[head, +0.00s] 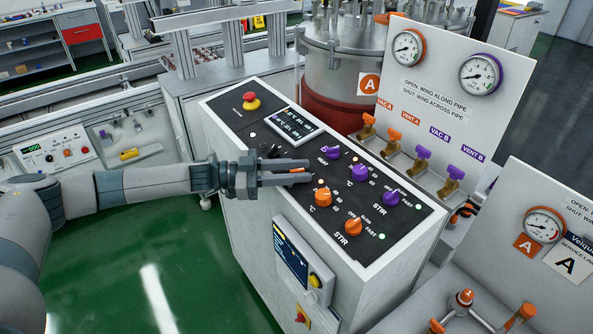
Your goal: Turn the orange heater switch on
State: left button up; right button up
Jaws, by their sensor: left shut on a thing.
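The orange heater switch (297,171) is on the black top panel of the white control cabinet, mostly hidden by my left gripper (308,174). Only a bit of orange shows between the fingers. My left gripper reaches in from the left, level with the panel, and is shut on this switch. Its pointing direction and label are hidden. The matching purple heat switch (331,152) stands behind it, to the right. My right gripper is not in view.
Close by are the orange temperature knob (323,197), orange stir knob (353,227), purple knobs (358,172) and a red emergency stop (251,101). A small display (289,125) lies behind the gripper. A gauge board (440,100) with valves stands at the right.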

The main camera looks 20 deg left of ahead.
pick_arm(q)
jog(key=o, duration=1.1)
jog(key=shift+w, duration=0.1)
jog(key=shift+c, duration=0.2)
jog(key=shift+s+a, duration=0.2)
jog(key=shift+a, duration=0.2)
jog(key=b+v, duration=0.6)
jog(key=v, duration=1)
jog(key=shift+a, duration=0.25)
jog(key=shift+s, duration=0.1)
